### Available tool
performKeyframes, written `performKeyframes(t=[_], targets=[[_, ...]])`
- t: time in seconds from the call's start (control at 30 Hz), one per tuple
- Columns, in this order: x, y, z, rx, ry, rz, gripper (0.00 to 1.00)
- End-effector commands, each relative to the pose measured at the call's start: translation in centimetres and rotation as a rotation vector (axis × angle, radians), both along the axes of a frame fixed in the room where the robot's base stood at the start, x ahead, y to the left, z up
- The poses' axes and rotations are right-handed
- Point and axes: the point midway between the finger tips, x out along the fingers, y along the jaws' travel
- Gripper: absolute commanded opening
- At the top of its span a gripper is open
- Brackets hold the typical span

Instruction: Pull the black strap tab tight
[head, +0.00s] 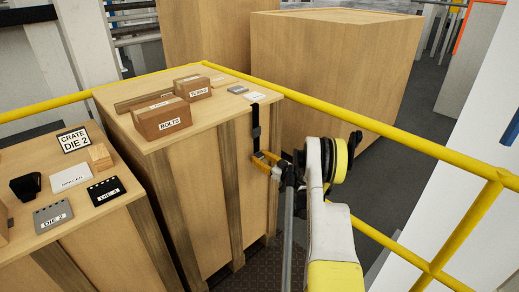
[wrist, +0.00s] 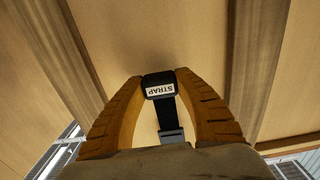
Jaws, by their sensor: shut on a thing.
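The black strap (head: 255,118) hangs over the top edge of the tall wooden crate and down its face, with a dark buckle (head: 256,132) on it. In the wrist view the strap tab (wrist: 159,84) is a black block with a white label reading STRAP, seen upside down. The strap runs from the tab to a grey buckle (wrist: 173,136). My gripper (head: 267,158) is at the crate face below the buckle. Its orange fingers, also in the wrist view (wrist: 160,78), are shut on the tab from both sides. In the head view the tab is hidden by the fingers.
A lower crate at left holds plates marked DIE 2 (head: 53,215) and SPACER (head: 70,178). A yellow railing (head: 390,140) runs close behind my arm and down the right side.

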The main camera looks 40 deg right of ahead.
Motion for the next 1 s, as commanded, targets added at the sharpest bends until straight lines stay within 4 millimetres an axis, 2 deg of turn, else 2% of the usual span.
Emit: performKeyframes(t=[0.3,0.33,0.4,0.77,0.87,1.0], targets=[[0.0,0.1,-0.6,-0.002,0.003,0.001,0.00],[0.0,0.1,-0.6,-0.003,0.003,0.001,0.41],[0.0,0.1,-0.6,-0.002,0.003,0.001,0.61],[-0.3,0.0,-0.5,-0.001,0.001,-0.001,0.61],[-1.5,-0.1,-0.4,-0.001,0.001,-0.002,0.61],[-4.5,-0.1,-0.4,-0.001,0.001,-0.003,0.61]])
